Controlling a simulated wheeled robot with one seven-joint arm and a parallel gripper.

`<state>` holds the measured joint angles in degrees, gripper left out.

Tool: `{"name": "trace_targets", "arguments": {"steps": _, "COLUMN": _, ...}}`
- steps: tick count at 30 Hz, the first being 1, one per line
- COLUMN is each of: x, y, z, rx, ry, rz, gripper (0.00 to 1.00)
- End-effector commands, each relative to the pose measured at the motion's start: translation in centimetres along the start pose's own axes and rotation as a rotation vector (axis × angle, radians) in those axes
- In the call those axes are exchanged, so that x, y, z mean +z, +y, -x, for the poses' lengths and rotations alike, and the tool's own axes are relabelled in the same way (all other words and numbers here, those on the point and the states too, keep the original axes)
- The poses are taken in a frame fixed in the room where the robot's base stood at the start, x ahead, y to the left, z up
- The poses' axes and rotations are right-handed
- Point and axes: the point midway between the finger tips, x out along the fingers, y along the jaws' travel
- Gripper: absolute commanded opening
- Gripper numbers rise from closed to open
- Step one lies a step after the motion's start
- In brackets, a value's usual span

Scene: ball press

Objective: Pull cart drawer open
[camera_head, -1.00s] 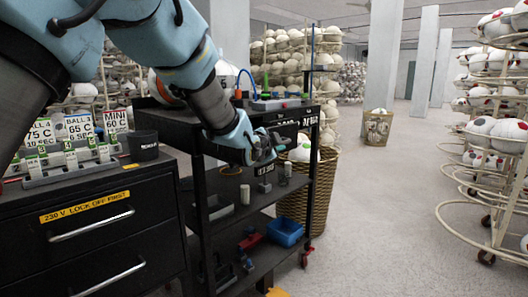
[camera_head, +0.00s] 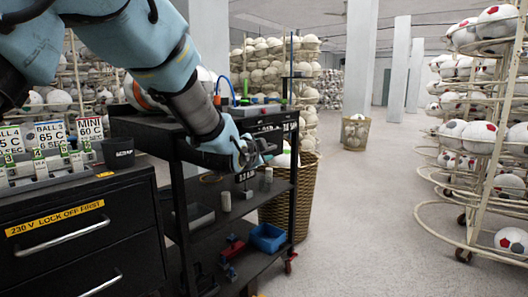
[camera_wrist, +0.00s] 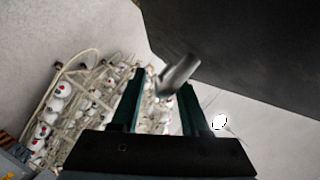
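The black tool cart (camera_head: 215,122) stands left of centre in the head view, with its top drawer section (camera_head: 278,128) under the worktop. My gripper (camera_head: 262,151) is at the cart's near long side, just below the worktop, and partly hides the drawer front. In the wrist view, my gripper (camera_wrist: 163,82) has its two teal fingers apart. A short grey metal bar (camera_wrist: 180,75), which looks like a handle, lies at the fingertips, closer to the right finger. A gap shows between it and the left finger. A dark panel (camera_wrist: 250,45) fills the upper right.
A black cabinet (camera_head: 75,215) with silver handles stands at the near left. The cart's lower shelf holds a blue bin (camera_head: 267,238). A wicker basket (camera_head: 295,205) stands close behind the cart. Ball racks (camera_head: 480,150) stand at the right. The floor (camera_head: 365,230) between is clear.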

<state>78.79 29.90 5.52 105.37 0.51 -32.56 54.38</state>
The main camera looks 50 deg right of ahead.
Motion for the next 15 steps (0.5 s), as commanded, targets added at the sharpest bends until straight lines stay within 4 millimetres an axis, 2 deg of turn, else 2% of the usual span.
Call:
{"name": "trace_targets", "arguments": {"steps": 8, "x": -0.1, "y": -0.1, "z": 0.4, "rx": -0.001, "ry": 0.001, "rz": 0.000, "gripper": 0.45}}
{"name": "trace_targets", "arguments": {"steps": 11, "x": -0.1, "y": 0.0, "z": 1.6, "rx": -0.001, "ry": 0.001, "rz": 0.000, "gripper": 0.45}}
{"name": "trace_targets", "arguments": {"steps": 15, "x": -0.1, "y": 0.0, "z": 4.3, "rx": -0.001, "ry": 0.002, "rz": 0.001, "gripper": 0.45}}
